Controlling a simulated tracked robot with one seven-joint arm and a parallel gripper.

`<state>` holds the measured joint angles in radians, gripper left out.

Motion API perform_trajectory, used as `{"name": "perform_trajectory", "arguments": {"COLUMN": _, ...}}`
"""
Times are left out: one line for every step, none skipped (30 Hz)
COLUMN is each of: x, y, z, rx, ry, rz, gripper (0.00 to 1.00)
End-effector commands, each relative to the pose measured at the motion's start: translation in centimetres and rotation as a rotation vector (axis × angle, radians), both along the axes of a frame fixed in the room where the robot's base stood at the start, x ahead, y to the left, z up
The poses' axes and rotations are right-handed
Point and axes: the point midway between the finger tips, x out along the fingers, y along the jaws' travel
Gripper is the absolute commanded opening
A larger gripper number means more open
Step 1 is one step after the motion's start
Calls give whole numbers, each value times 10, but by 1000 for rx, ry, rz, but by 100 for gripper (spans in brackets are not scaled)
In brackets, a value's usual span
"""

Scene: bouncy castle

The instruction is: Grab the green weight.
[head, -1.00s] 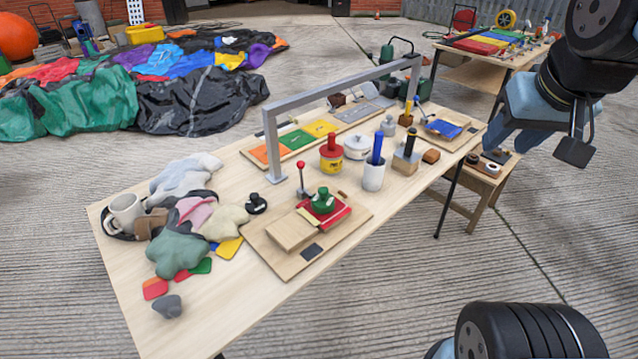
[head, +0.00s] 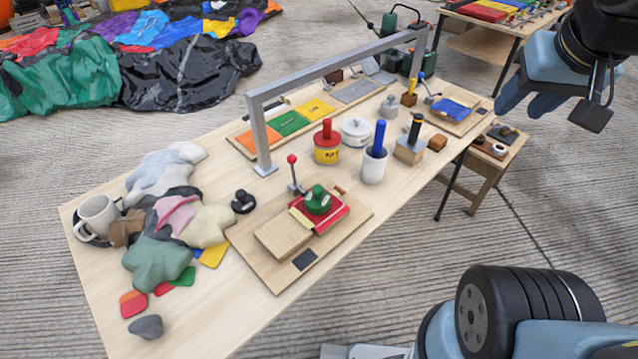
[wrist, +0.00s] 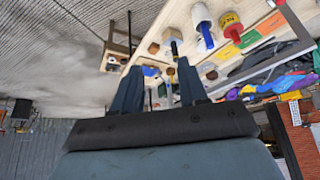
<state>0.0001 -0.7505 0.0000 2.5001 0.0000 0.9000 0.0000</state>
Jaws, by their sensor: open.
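The green weight (head: 318,200) is a knobbed green piece. It sits upright on a red plate (head: 322,216) on a wooden board (head: 270,274) near the middle of the table (head: 215,312). My gripper (head: 522,107) is in the air at the upper right of the head view, well apart from the weight. It is open and empty. Its two fingers (wrist: 160,68) show spread in the wrist view, where the table appears upside down. I cannot make out the green weight in the wrist view.
A grey metal frame (head: 340,68) arches over the table behind the weight. A red-knobbed lever (head: 293,172) stands just left of it. A white cup with a blue stick (head: 374,168) and a red and yellow pot (head: 327,148) stand close behind. Beanbags (head: 158,258) lie at left.

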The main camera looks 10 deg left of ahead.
Motion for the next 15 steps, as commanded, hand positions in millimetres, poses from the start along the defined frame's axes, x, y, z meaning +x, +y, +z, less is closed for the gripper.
{"name": "perform_trajectory", "arguments": {"x": 0, "y": 0, "z": 0, "rx": 0, "ry": 0, "rz": 0, "gripper": 45}}
{"name": "perform_trajectory", "arguments": {"x": 0, "y": 0, "z": 0, "rx": -1, "ry": 1, "rz": 2, "gripper": 48}}
{"name": "perform_trajectory", "arguments": {"x": 1, "y": 1, "z": 0, "rx": -4, "ry": 3, "rz": 10, "gripper": 52}}
{"name": "perform_trajectory", "arguments": {"x": 2, "y": 2, "z": 0, "rx": -10, "ry": 5, "rz": 22, "gripper": 55}}
{"name": "perform_trajectory", "arguments": {"x": 4, "y": 3, "z": -1, "rx": -17, "ry": 8, "rz": 38, "gripper": 58}}
{"name": "perform_trajectory", "arguments": {"x": 8, "y": 5, "z": -2, "rx": -31, "ry": 15, "rz": 70, "gripper": 62}}
{"name": "perform_trajectory", "arguments": {"x": 11, "y": 4, "z": -3, "rx": -45, "ry": 22, "rz": 102, "gripper": 65}}
{"name": "perform_trajectory", "arguments": {"x": 15, "y": 6, "z": -4, "rx": -62, "ry": 29, "rz": 141, "gripper": 67}}
{"name": "perform_trajectory", "arguments": {"x": 21, "y": 11, "z": -7, "rx": -88, "ry": 41, "rz": 202, "gripper": 71}}
{"name": "perform_trajectory", "arguments": {"x": 26, "y": 15, "z": -9, "rx": -110, "ry": 50, "rz": 255, "gripper": 74}}
{"name": "perform_trajectory", "arguments": {"x": 31, "y": 19, "z": -11, "rx": -134, "ry": 60, "rz": 313, "gripper": 77}}
{"name": "perform_trajectory", "arguments": {"x": 39, "y": 26, "z": -15, "rx": -167, "ry": 74, "rz": 397, "gripper": 81}}
{"name": "perform_trajectory", "arguments": {"x": 45, "y": 32, "z": -18, "rx": -193, "ry": 84, "rz": 462, "gripper": 84}}
{"name": "perform_trajectory", "arguments": {"x": 51, "y": 38, "z": -21, "rx": -219, "ry": 93, "rz": 531, "gripper": 87}}
{"name": "perform_trajectory", "arguments": {"x": 58, "y": 46, "z": -25, "rx": -253, "ry": 105, "rz": 620, "gripper": 90}}
